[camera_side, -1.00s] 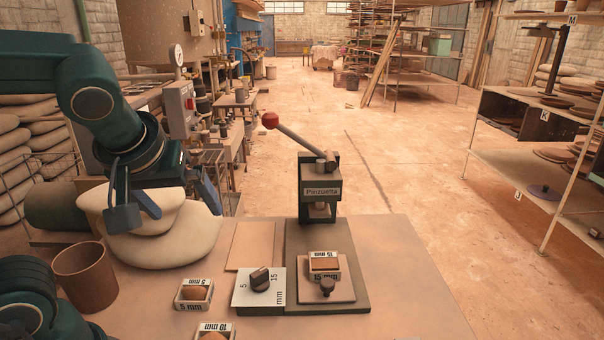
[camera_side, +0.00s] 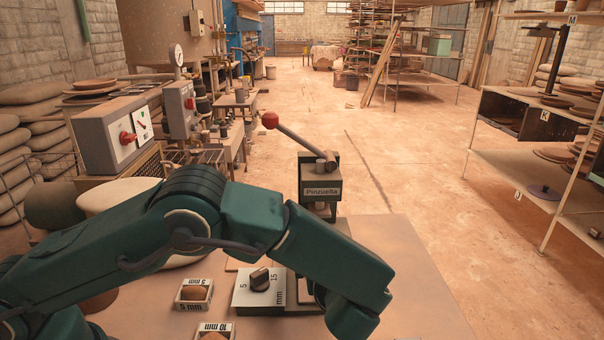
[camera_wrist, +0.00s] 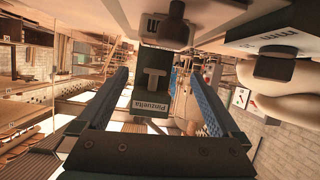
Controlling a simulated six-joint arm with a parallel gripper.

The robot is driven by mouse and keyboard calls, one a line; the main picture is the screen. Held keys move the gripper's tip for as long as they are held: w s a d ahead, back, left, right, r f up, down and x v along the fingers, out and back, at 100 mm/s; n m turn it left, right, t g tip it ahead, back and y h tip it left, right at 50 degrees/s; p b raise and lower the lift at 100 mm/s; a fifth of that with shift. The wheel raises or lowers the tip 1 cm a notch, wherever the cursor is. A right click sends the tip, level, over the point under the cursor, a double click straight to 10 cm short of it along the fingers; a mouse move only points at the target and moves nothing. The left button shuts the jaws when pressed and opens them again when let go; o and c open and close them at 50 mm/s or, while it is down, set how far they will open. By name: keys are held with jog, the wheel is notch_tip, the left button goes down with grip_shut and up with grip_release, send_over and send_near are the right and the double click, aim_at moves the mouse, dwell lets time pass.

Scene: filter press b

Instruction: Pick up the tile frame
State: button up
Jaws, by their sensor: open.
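White frames with brown tile pieces, marked 5 mm (camera_side: 194,293) and 10 mm (camera_side: 215,331), stay in sight on the bench at lower left. My gripper (camera_wrist: 158,75) shows in the wrist view, open, with nothing held between its two blue-faced fingers. The side view does not show its fingertips.
The bench's right part (camera_side: 420,280) is clear.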

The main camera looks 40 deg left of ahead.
jog(key=f, duration=0.1)
jog(key=s+d+f+m, duration=0.1)
jog(key=shift+d+f, duration=0.1)
jog(key=shift+f, duration=0.4)
jog(key=shift+x, duration=2.3)
grip_shut()
